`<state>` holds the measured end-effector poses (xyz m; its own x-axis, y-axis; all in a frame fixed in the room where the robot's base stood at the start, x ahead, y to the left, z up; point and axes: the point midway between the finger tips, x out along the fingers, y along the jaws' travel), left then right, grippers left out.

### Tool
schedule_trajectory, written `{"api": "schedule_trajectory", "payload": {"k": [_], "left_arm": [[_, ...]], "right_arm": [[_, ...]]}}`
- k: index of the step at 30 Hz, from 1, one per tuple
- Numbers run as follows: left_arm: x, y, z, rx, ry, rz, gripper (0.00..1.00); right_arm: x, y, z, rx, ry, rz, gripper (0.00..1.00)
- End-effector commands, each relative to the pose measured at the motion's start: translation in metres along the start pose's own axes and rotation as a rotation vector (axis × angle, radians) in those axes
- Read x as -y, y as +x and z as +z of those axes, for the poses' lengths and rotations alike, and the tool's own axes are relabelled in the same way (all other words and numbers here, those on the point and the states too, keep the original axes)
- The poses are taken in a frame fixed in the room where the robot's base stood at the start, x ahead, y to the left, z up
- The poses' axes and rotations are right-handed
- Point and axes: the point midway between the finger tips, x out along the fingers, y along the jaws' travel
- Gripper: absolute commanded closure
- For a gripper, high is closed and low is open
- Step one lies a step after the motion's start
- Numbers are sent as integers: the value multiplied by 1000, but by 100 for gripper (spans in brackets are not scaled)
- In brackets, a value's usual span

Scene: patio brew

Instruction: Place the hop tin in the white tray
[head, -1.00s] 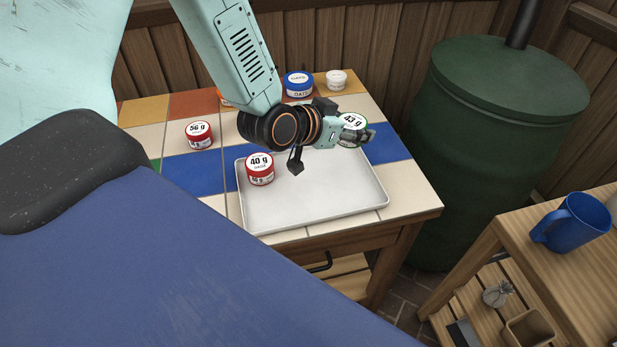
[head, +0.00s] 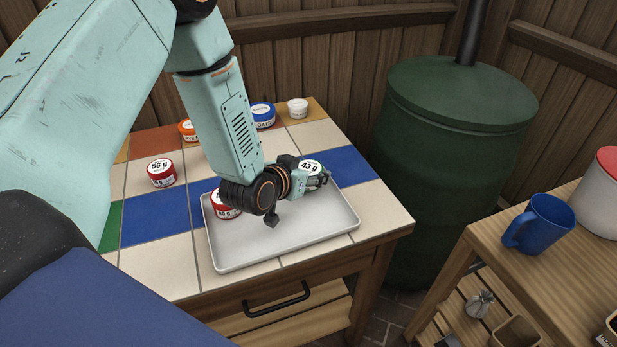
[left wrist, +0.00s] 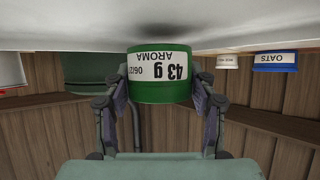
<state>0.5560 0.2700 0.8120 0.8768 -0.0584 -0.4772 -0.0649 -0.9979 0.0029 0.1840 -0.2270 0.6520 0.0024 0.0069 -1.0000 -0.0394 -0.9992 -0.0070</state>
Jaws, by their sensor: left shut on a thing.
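The green tin (head: 311,167), labelled 43 g, is held by my left gripper (head: 318,181) at the back right of the white tray (head: 300,232). In the left wrist view the tin (left wrist: 160,88) appears upside down between the two fingers (left wrist: 162,105), and its label reads 43 g AROMA. A pale surface with a dark shadow lies close to its base; whether they touch is unclear. A red-lidded tin (head: 226,211) stands at the tray's left, partly hidden by my left wrist. The right gripper is not in view.
Behind the tray are a red 56 g tin (head: 161,173), an orange tin (head: 187,130), a blue OATS tin (head: 263,115) and a small white jar (head: 297,107). A green barrel (head: 455,150) stands right of the tiled table. The tray's front and right are bare.

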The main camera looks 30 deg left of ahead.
Motion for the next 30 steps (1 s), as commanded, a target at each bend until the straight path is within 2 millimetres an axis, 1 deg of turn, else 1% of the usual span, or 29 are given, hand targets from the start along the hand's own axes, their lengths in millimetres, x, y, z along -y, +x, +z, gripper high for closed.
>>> {"api": "schedule_trajectory", "payload": {"k": [1,2,9,14,15,23,30], "left_arm": [[0,4,8,1,1,1,75],[0,5,10,0,1,1,75],[0,5,8,-2,1,1,75],[0,7,12,-1,1,1,75],[0,7,13,-1,1,1,42],[0,7,12,-1,1,0,20],[0,7,12,-1,1,0,20]], "right_arm": [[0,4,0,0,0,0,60],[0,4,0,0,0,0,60],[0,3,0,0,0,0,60],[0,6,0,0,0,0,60],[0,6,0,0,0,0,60],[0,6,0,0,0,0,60],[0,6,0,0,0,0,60]]}}
